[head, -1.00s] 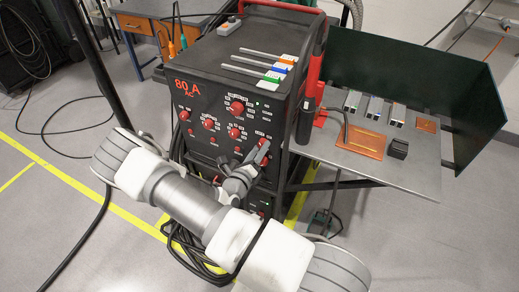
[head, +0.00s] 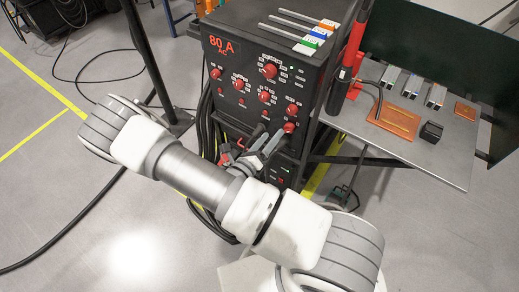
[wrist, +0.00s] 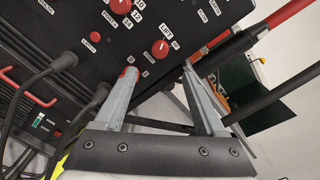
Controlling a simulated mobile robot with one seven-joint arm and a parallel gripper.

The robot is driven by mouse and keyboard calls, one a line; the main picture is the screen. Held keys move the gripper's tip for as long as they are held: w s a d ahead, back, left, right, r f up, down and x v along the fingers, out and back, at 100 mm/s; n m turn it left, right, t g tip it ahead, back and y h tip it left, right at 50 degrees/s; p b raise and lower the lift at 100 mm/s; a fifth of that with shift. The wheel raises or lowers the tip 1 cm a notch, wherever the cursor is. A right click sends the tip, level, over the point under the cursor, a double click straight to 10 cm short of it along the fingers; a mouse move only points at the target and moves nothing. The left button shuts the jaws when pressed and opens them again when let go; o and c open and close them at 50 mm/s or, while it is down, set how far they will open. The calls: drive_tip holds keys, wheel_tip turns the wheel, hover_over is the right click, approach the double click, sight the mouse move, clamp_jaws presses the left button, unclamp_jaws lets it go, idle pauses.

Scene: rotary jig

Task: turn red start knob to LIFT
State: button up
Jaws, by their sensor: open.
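The red start knob (wrist: 160,49) sits on the black front panel, with the word LIFT printed beside it in the wrist view. A white mark shows on its face, but I cannot tell exactly where it points. In the head view the knob (head: 292,109) is at the panel's lower right. My gripper (wrist: 158,70) is open and empty. In the wrist view its fingertips lie to either side of and just below the knob, apart from it. In the head view my gripper (head: 276,139) is just below the knob, close to the panel.
The black power unit (head: 225,60) carries several other red knobs, including a large one (head: 269,71). Cables plug in at its lower front (wrist: 63,62). A grey side table (head: 450,160) with copper plates (head: 398,121) stands at right. A red-and-black handle (head: 350,65) rises between them.

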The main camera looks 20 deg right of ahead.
drive_tip(key=v, duration=0.6)
idle(0.4)
drive_tip(key=s+d+r+m+g+y, duration=0.2)
drive_tip(key=s+r+m+g, duration=0.2)
drive_tip(key=r+m+g, duration=0.5)
drive_tip(key=s+d+r+m+g+y, duration=0.25)
drive_tip(key=r+m, duration=0.45)
drive_tip(key=m, duration=0.5)
drive_tip(key=s+a+r+m+t+y, duration=0.2)
drive_tip(key=s+r+m+t+y, duration=0.1)
drive_tip(key=r+m, duration=0.3)
drive_tip(key=s+a+r+m+t+y, duration=0.3)
drive_tip(key=r+m+y, duration=0.3)
drive_tip(key=r, duration=0.4)
drive_tip(key=shift+s+r+m, duration=0.15)
drive_tip(key=shift+s+m, duration=0.35)
drive_tip(key=shift+m, duration=0.3)
